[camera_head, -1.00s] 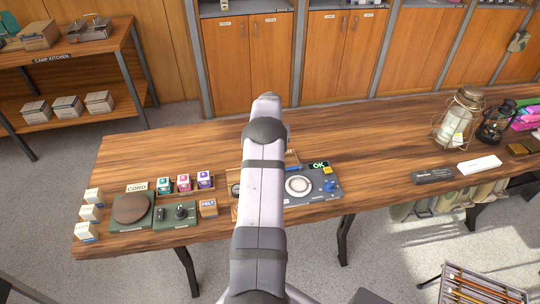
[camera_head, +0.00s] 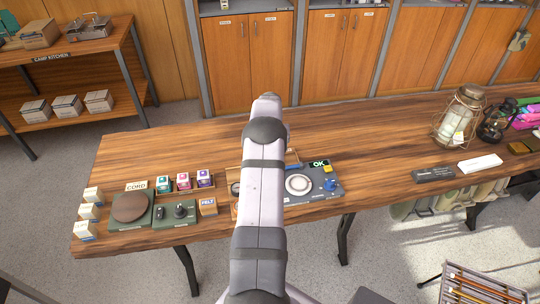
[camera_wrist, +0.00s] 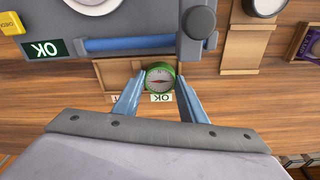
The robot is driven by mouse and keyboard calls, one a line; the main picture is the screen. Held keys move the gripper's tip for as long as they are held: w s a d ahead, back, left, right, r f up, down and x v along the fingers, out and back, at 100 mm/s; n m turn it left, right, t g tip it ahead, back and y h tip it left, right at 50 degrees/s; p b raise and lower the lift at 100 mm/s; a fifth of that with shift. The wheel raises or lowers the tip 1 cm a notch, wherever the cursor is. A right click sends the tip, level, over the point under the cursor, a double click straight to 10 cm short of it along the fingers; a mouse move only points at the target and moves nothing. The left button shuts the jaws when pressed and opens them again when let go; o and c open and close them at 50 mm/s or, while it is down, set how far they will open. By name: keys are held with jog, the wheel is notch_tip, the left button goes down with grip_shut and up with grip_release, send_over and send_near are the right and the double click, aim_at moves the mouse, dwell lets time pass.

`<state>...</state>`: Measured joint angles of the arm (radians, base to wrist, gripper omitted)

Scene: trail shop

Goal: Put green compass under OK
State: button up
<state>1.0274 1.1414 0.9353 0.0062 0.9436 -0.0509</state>
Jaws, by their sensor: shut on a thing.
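The green compass (camera_wrist: 160,77), with a pale dial and a red needle, is between the two blue fingers of my gripper (camera_wrist: 158,88) in the wrist view. My gripper is shut on it. The compass is at a shallow wooden tray (camera_wrist: 116,72), right beside a small OK label (camera_wrist: 162,98). I cannot tell whether it touches the tray floor. A second label (camera_wrist: 115,98), partly covered by a finger, sits to the left. In the head view my arm hides the gripper and compass.
A grey device with a lit OK display (camera_head: 319,163), blue bar (camera_wrist: 130,43) and white ring (camera_head: 298,185) adjoins the tray. Small boxes (camera_head: 184,181) and a felt box (camera_head: 208,206) stand left of my arm.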

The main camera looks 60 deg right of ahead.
dwell(0.3)
jog(key=o, duration=1.7)
jog(key=shift+r+p, duration=2.45)
jog(key=shift+r, duration=1.55)
